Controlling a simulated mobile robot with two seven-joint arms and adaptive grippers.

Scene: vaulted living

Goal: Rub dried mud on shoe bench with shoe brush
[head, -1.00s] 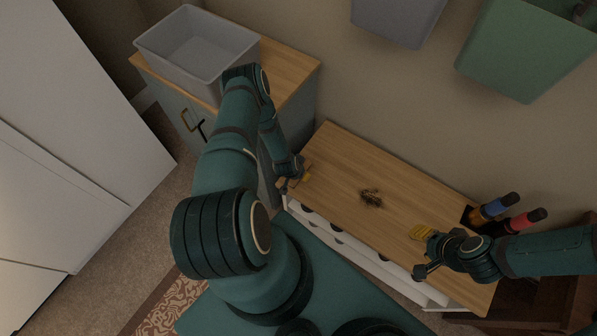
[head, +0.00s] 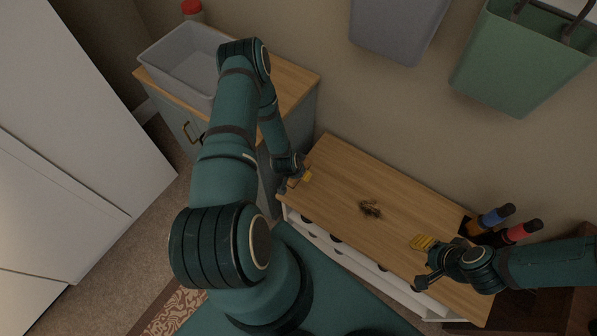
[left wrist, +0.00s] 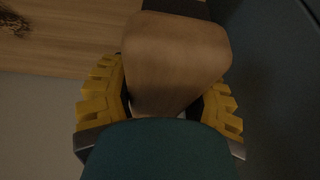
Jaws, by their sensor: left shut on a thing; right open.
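The shoe bench (head: 345,165) has a light wooden top and a white front. A dark brown, crumbly patch of dried mud (head: 370,208) lies near the middle of its top. It also shows at the top left corner of the left wrist view (left wrist: 14,20). My left gripper (head: 297,180) is at the bench's left end, away from the mud. It is shut on the wooden body of the shoe brush (left wrist: 178,55); a dark part shows at its far end. The brush is hard to make out in the head view. My right gripper (head: 424,262) is open over the bench's right part.
Bottles with blue (head: 496,215) and red (head: 524,230) parts stand at the bench's right end, close to my right arm. A grey bin (head: 180,75) stands on a cabinet at the left. Grey (head: 395,30) and green (head: 515,65) bins hang on the wall.

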